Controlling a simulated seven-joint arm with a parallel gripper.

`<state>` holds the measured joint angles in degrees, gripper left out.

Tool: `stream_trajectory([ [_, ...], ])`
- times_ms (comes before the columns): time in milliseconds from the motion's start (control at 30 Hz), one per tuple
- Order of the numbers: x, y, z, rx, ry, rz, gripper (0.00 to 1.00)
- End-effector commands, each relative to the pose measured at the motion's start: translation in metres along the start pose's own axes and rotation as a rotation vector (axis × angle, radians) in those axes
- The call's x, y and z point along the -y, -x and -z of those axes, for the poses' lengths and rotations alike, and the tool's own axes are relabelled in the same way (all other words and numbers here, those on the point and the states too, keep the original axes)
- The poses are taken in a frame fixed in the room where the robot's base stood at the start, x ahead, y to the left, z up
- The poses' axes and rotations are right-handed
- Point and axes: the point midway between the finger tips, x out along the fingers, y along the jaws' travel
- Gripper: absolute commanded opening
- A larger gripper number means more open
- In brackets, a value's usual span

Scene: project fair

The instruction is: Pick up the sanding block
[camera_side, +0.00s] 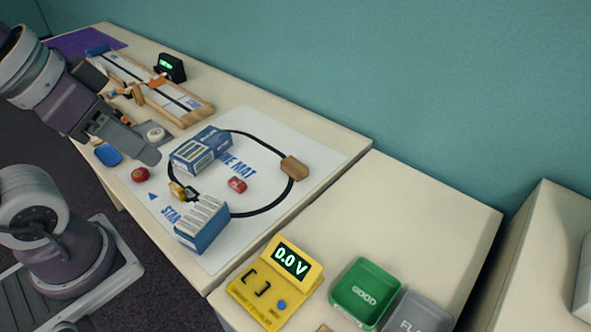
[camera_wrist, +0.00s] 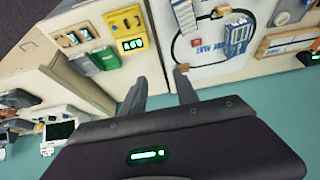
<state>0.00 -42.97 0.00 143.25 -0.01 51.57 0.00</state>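A small brown block (camera_side: 294,168), which looks like the sanding block, sits on the black loop at the far right side of the white line mat in the side view. In the wrist view the brown block (camera_wrist: 182,67) shows just beyond the tip of the right finger, which may cover part of it. My gripper (camera_side: 148,150) is in the air near the left part of the mat in the side view, well apart from the block. In the wrist view my gripper (camera_wrist: 161,80) has its two fingers apart with nothing between them.
Two blue-and-white boxes (camera_side: 201,150) (camera_side: 202,224) stand on the line mat (camera_side: 262,142), with a small red item (camera_side: 237,185) between. A red ball (camera_side: 139,175) is near the left edge. A yellow meter (camera_side: 276,282) and green bin (camera_side: 364,293) stand in front. A teal wall rises behind.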

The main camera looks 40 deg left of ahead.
Motion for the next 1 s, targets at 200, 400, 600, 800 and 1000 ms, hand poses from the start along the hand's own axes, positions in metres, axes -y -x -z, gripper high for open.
stream_trajectory([
  [200, 0.0, 0.0, 0.0, 0.0, 0.0, 0.0, 0.62],
  [400, 0.0, 0.0, 0.0, 0.0, 0.0, 0.0, 1.0],
  [600, 0.0, 0.0, 0.001, 0.0, -0.001, 0.0, 1.0],
  [800, 0.017, -0.041, 0.082, -0.06, -0.211, 0.008, 1.0],
  [1000, 0.078, -0.164, 0.198, -0.144, -0.712, 0.219, 1.0],
])
